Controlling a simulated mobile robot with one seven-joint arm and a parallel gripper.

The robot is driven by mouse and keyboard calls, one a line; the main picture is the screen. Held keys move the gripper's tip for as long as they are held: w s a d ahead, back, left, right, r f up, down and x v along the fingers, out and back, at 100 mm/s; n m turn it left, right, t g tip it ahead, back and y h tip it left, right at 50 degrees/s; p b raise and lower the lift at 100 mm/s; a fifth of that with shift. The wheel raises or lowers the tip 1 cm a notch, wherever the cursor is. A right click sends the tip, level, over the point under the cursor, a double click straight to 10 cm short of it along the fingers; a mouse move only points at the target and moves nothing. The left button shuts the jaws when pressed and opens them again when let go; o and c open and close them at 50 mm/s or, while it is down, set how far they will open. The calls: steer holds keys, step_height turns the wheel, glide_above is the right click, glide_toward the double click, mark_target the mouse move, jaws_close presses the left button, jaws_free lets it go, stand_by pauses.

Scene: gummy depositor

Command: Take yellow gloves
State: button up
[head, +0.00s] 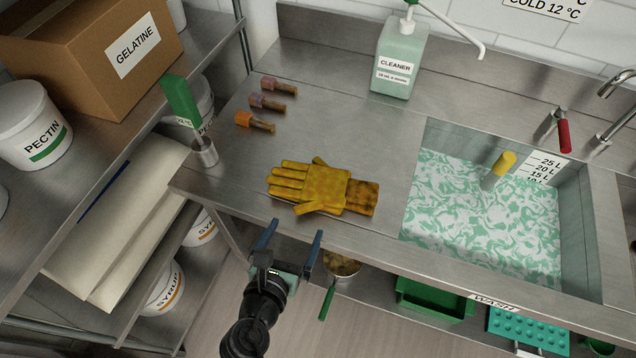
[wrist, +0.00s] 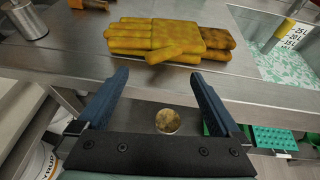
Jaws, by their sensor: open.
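A pair of yellow gloves (head: 318,187) with brownish stains lies flat on the steel counter, one on top of the other. Their fingers point left and their cuffs point right, toward the sink. In the wrist view the gloves (wrist: 170,40) lie ahead of the fingertips, at the counter's front edge. My gripper (head: 290,240) is open and empty, just in front of the counter edge and near the gloves, not touching them. In the wrist view its two blue fingers (wrist: 165,88) are spread wide apart.
A sink (head: 480,210) of foamy green water lies right of the gloves. Several small coloured-ended pieces (head: 268,102) and a metal cup (head: 204,152) are on the counter's left. A cleaner bottle (head: 398,62) stands behind. A pot (head: 342,264) and green tray (head: 432,300) sit below.

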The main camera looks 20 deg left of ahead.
mark_target(304, 214)
steer(key=shift+x, duration=2.7)
steer(key=shift+d+r, duration=0.15)
steer(key=shift+r, duration=0.05)
steer(key=shift+c, duration=0.3)
steer(key=c, duration=1.1)
step_height(304, 214, up, 10)
steer(key=p, duration=0.3)
steer(key=shift+p, duration=0.3)
steer(key=o, duration=0.9)
jaws_close()
